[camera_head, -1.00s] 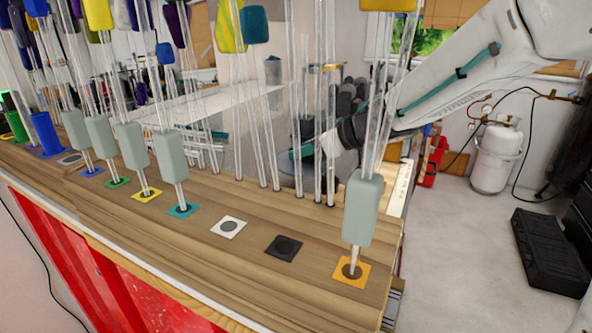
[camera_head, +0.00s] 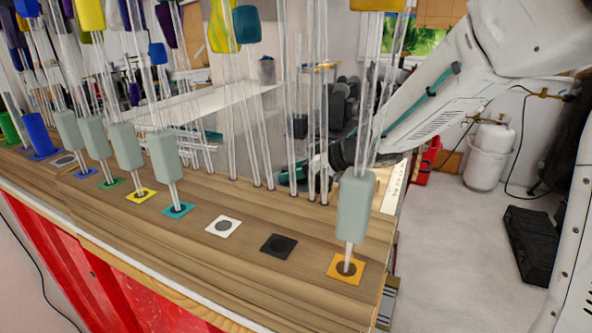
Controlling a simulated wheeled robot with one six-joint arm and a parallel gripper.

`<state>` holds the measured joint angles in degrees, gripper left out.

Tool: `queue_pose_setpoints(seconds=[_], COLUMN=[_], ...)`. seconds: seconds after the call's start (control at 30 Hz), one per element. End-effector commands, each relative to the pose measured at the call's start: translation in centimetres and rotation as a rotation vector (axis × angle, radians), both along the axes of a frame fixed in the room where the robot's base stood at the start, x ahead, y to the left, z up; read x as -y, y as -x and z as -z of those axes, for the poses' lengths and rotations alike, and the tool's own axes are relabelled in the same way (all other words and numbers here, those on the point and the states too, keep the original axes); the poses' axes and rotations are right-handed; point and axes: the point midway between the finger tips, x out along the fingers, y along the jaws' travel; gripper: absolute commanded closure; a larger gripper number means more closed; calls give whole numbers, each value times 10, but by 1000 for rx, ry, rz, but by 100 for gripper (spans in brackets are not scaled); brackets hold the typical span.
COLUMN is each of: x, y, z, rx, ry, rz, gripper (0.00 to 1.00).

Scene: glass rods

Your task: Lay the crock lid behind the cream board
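I cannot make out a crock lid in this view. A narrow cream strip (camera_head: 394,188) lies at the right end of the wooden bench, partly hidden by a rod; I cannot tell whether it is the cream board. My arm reaches in from the upper right, behind the front rods. My gripper (camera_head: 297,174), with teal parts, is low near the bench's far edge. Glass rods cover it, so its fingers and anything between them are unclear.
Tall clear rods with grey-green blocks (camera_head: 356,207) stand on coloured squares along the wooden bench (camera_head: 170,240). White (camera_head: 223,226) and black (camera_head: 278,245) squares are bare. A white gas cylinder (camera_head: 489,155) and black crate (camera_head: 530,245) stand on the floor at right.

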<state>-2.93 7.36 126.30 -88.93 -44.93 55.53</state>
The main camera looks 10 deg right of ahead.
Motion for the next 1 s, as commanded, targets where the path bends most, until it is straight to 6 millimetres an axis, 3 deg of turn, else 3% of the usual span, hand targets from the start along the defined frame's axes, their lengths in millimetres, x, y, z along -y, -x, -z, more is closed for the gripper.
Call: queue_pose_setpoints(seconds=[0.27, 0.7, 1.0], x=[2, 65, 87], y=[1, 41, 57], z=[-4, -45, -60], rx=[1, 4, 0], ry=[-1, 1, 1], rz=[1, 5, 2], gripper=[55, 55, 55])
